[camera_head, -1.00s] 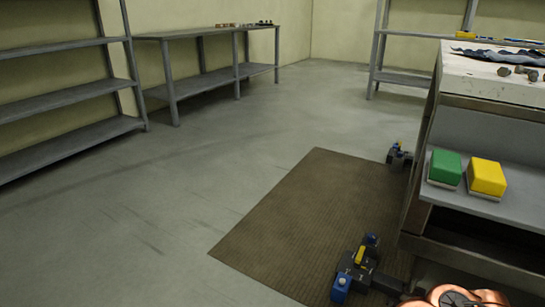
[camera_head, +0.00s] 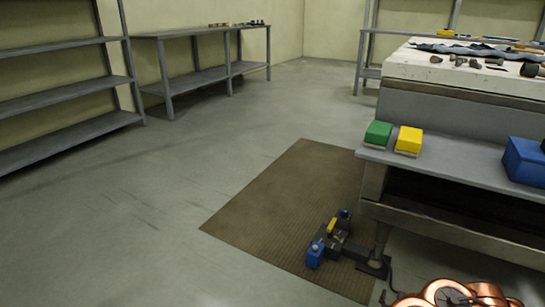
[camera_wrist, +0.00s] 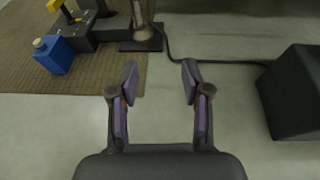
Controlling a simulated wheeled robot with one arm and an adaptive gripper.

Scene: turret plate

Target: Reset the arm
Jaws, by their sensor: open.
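My gripper (camera_wrist: 158,85) is open and empty in the wrist view, its two fingers well apart over bare grey floor. Nothing lies between the fingertips. In the head view, only copper-coloured rounded parts of my arm show at the bottom right edge; the gripper itself does not show there.
The workbench (camera_head: 450,72) at right holds green (camera_head: 378,134) and yellow (camera_head: 408,140) blocks and a blue bin (camera_head: 525,160). The left floor is clear.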

